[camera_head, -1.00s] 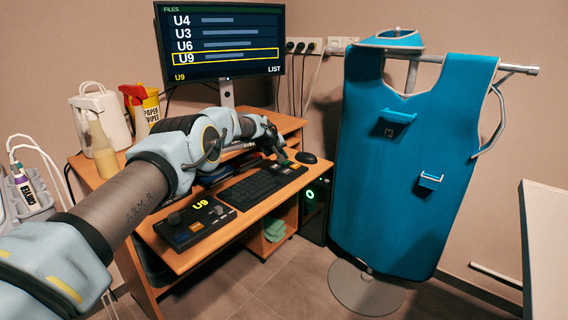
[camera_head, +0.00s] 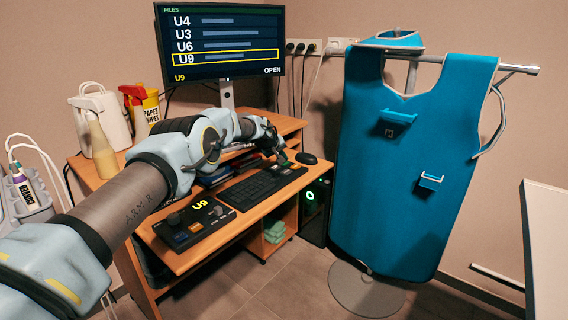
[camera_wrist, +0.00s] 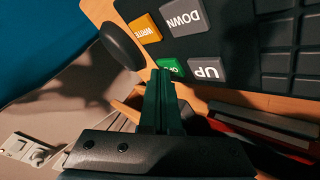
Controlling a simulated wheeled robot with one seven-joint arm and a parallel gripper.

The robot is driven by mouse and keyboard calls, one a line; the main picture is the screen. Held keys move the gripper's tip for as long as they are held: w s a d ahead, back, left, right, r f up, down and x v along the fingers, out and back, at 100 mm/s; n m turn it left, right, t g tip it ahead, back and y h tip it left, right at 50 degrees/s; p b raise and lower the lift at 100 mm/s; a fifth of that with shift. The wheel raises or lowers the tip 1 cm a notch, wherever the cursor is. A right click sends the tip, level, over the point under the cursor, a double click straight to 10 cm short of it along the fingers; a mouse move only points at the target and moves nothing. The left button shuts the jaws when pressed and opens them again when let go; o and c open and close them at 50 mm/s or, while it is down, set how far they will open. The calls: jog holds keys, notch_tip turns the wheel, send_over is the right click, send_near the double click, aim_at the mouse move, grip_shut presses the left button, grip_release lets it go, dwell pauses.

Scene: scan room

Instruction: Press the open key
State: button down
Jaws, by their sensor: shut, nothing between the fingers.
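The green open key (camera_wrist: 175,64) is on the dark keyboard in the wrist view, its lettering partly hidden by my fingers. My gripper (camera_wrist: 160,76) is shut and empty, its fingertips at the near edge of the green key; they appear to touch it. In the head view my gripper (camera_head: 286,160) is over the right end of the keyboard (camera_head: 250,187). The monitor (camera_head: 220,45) lists U4, U3, U6 and U9, with U9 framed in yellow and "OPEN" at the lower right.
Grey UP (camera_wrist: 207,70) and DOWN (camera_wrist: 182,18) keys and an orange WRITE key (camera_wrist: 145,29) surround the green key. A black mouse (camera_head: 307,158) lies right of the keyboard. A console showing U9 (camera_head: 195,222) sits at the front left. A blue apron (camera_head: 400,190) hangs right.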

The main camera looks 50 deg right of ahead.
jog(key=shift+r, duration=0.7)
jog(key=shift+r+p, duration=1)
jog(key=shift+r, duration=1.5)
